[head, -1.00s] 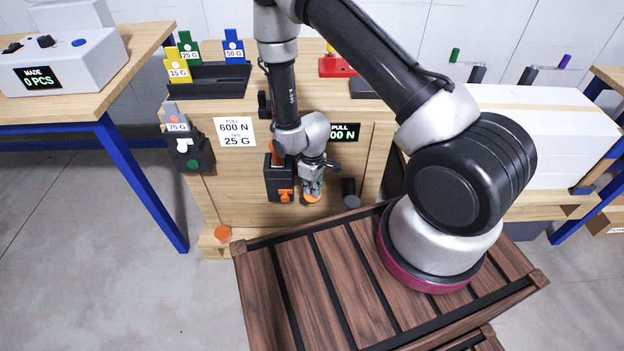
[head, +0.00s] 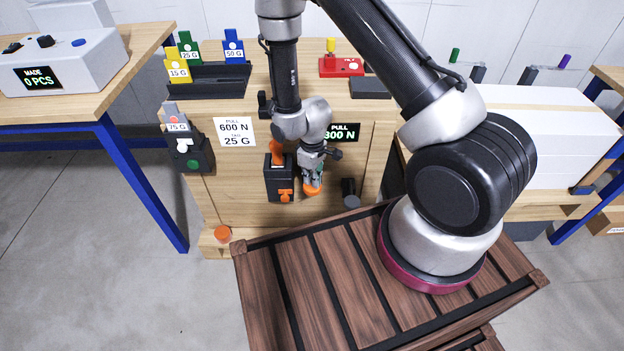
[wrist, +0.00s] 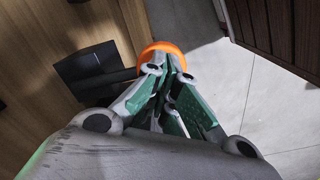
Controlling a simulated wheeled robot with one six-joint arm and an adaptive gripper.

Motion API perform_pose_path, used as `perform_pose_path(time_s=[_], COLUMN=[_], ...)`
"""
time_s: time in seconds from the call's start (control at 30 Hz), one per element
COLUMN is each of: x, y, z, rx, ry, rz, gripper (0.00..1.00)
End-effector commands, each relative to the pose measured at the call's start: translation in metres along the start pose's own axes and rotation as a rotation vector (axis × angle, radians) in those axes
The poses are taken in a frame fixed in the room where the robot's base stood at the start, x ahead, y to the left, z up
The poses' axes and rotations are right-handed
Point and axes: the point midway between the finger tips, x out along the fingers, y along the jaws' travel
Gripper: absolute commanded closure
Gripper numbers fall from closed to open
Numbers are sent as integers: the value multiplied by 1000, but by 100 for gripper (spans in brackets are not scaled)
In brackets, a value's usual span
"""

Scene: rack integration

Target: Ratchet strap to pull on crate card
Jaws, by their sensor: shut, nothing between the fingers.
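The crate (head: 235,190) is light wood. Its white card (head: 234,132) reads PULL 600 N, TAG 25 G. A dark display (head: 341,133) on the same face reads 300 N, its left edge close behind my arm. The ratchet (head: 279,183) is a black block with an orange upright piece and an orange part at its lower front. My gripper (head: 313,187) is shut just right of the ratchet, pointing down. A rounded orange part (wrist: 162,55) shows at the fingertips in the wrist view; I cannot tell what it belongs to.
A black peg (head: 350,193) sticks out right of my gripper. Coloured weight tags stand in a black tray (head: 207,82) on top of the crate. An orange button (head: 222,233) sits at the lower left. A dark slatted wooden platform (head: 310,275) lies in front.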

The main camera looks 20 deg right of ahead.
Motion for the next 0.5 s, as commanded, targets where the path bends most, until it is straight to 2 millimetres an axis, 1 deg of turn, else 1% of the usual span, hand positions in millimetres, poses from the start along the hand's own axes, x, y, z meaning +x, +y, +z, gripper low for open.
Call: perform_pose_path(time_s=[0.07, 0.17, 0.43, 0.5], x=[2, 10, 42, 40], y=[0, 0, 0, 0], z=[0, 1, 1, 0], rx=[0, 0, 0, 0], ry=[-1, -2, -3, 0], rz=[0, -1, -1, 0], gripper=[100, 100, 100, 100])
